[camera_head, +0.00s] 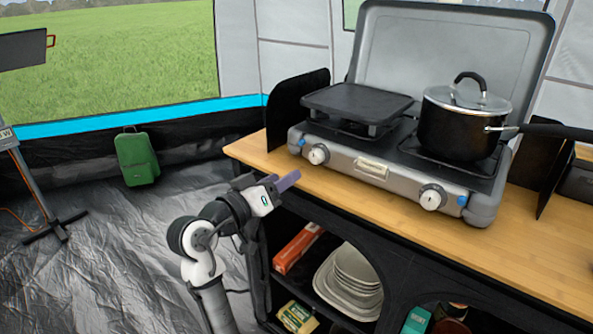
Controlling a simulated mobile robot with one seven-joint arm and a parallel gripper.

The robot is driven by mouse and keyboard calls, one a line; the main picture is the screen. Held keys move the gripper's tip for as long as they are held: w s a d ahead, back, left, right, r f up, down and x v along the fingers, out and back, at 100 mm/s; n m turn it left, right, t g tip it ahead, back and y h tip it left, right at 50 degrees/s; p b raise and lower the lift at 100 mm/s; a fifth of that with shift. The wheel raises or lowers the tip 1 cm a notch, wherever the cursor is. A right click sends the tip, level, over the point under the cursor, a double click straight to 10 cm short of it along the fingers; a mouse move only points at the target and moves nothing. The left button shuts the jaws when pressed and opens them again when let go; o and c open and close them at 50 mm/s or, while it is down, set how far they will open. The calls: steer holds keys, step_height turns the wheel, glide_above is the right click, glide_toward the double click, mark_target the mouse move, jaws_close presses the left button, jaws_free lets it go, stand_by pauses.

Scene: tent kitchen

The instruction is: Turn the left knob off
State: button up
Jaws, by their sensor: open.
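A grey two-burner camping stove (365,170) stands on the wooden counter. Its left knob (319,154) is white and round, on the left of the front panel. Its right knob (432,197) is on the right of the same panel. My gripper (288,181) is at the counter's front left edge, below and left of the left knob, apart from it. The gripper is open and holds nothing that I can see. The knob's pointer direction is too small to tell.
A black pot (458,132) with a glass lid sits on the right burner, its handle pointing right. A flat griddle (357,102) covers the left burner. The wooden counter (480,242) is clear in front of the stove. Plates (349,280) stand on the shelf below.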

steer(key=shift+v, duration=1.7)
